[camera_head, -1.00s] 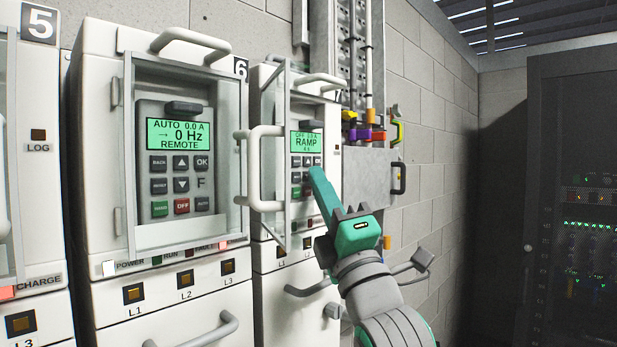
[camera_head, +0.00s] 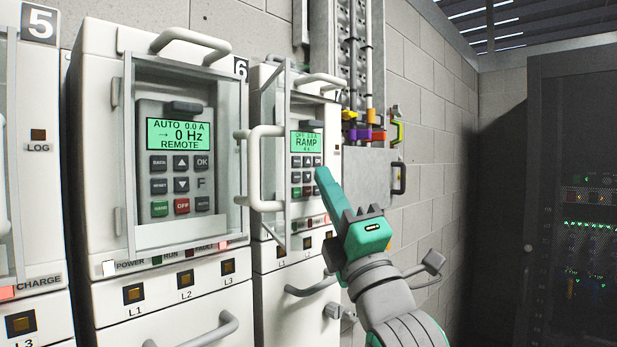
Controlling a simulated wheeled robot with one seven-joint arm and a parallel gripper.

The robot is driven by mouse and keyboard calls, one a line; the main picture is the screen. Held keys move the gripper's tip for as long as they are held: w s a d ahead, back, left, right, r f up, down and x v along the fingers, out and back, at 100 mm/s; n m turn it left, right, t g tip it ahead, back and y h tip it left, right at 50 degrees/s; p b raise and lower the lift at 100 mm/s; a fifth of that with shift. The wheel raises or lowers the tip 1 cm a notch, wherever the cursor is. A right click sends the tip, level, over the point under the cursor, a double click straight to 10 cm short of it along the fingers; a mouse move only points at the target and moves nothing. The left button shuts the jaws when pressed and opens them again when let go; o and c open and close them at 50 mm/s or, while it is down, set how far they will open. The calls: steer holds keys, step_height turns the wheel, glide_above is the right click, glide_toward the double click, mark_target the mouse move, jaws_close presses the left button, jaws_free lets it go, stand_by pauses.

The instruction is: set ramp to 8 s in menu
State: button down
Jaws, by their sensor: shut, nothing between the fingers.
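The right-hand drive, partly cut off from view by its neighbour, has a small green display (camera_head: 306,144) reading "RAMP" with a smaller line under it that looks like "4 s". Below it is a keypad (camera_head: 302,177) with dark keys and coloured keys in its bottom row. The drive's glass door (camera_head: 283,150) stands swung open at its left side. My gripper (camera_head: 322,173) is shut and empty, its green fingers pointing up at the right edge of the keypad. I cannot tell whether the fingertips touch a key.
Drive 6 (camera_head: 182,150) to the left has a closed glass door with a grey handle (camera_head: 262,168) and reads "AUTO 0 Hz REMOTE". Pipes and coloured fittings (camera_head: 369,134) are on the wall behind. A dark rack (camera_head: 575,200) stands far right. The space between is free.

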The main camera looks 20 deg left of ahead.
mark_target(320, 147)
steer(key=shift+w, duration=0.1)
steer(key=w+r, duration=0.1)
steer(key=w+d+r, duration=0.1)
steer(key=shift+w+r, duration=0.15)
steer(key=shift+r, duration=0.15)
steer(key=shift+a, duration=0.15)
steer(key=shift+w+a, duration=0.15)
steer(key=shift+a, duration=0.15)
steer(key=shift+w+a, duration=0.1)
steer(key=shift+a, duration=0.25)
stand_by(0.8)
steer(key=shift+d, duration=0.15)
stand_by(0.3)
steer(key=shift+s+d, duration=0.25)
steer(key=shift+d, duration=0.3)
